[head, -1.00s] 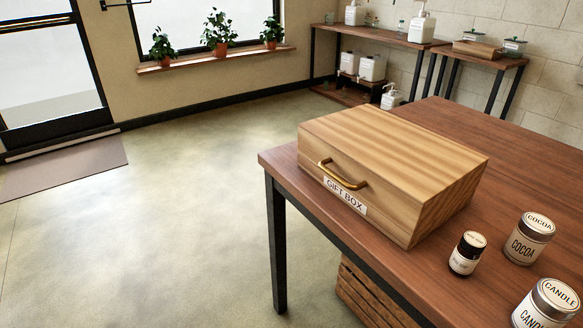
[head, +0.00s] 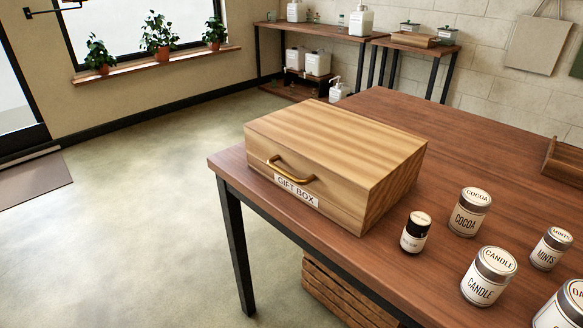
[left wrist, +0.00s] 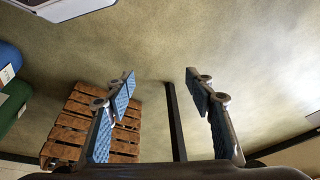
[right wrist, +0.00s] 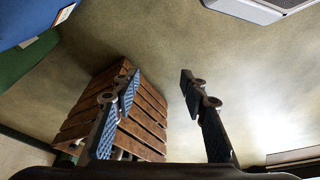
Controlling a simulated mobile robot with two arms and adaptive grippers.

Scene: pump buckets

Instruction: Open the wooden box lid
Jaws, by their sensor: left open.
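The wooden gift box (head: 345,145) stands on the near left corner of the brown table (head: 400,112). Its lid looks shut. A brass handle (head: 290,170) and a white GIFT BOX label (head: 297,191) are on its front face. My left gripper (left wrist: 158,80) is open and empty in the left wrist view, over the floor. My right gripper (right wrist: 158,78) is open and empty in the right wrist view, also over the floor. Neither gripper shows in the head view, and the box is not seen in the wrist views.
A dark small jar (head: 415,232), a cocoa tin (head: 469,212), a candle tin (head: 488,277) and a mints tin (head: 551,248) stand right of the box. A wooden crate (head: 335,287) sits under the table. The floor (head: 130,220) at left is clear.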

